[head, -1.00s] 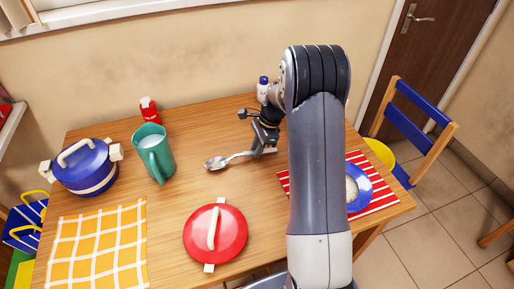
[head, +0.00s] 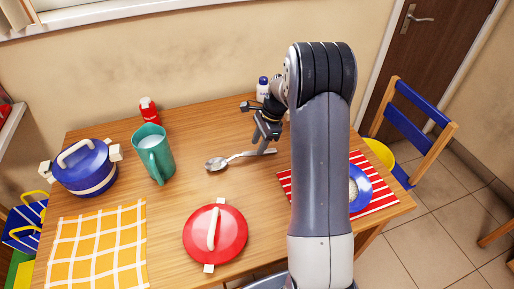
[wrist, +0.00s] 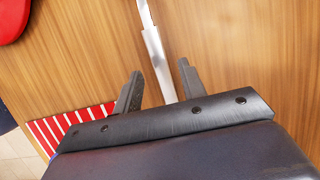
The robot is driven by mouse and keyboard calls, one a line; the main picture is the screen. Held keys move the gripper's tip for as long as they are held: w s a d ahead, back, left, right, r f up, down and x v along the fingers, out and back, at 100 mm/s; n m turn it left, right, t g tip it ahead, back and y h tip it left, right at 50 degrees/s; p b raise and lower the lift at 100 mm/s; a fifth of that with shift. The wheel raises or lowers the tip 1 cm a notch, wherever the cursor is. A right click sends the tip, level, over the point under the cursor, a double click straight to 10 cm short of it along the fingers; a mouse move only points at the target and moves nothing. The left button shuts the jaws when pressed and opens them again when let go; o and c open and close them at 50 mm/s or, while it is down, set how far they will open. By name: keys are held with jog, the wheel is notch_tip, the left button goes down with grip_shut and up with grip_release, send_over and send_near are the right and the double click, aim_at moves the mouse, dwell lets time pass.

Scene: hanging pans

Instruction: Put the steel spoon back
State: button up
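The steel spoon (head: 216,163) lies on the wooden table (head: 170,205), its bowl to the left and its handle pointing right. In the wrist view its handle (wrist: 153,45) runs between my two fingers. My gripper (head: 264,141) is over the handle's right end, and the handle shows clear below it. In the wrist view my gripper (wrist: 160,67) is open, with gaps between the handle and both fingers. The spoon's bowl is out of the wrist view.
A green pitcher (head: 155,158) stands left of the spoon, and a red lid (head: 215,235) lies in front. A white bottle with a blue cap (head: 262,92) stands behind my gripper. A blue-rimmed plate (head: 365,190) lies on a red-striped mat (head: 388,198) at right.

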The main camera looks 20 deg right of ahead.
jog(key=v, duration=0.9)
jog(key=shift+r, duration=0.25)
jog(key=shift+o, duration=0.4)
dwell(0.5)
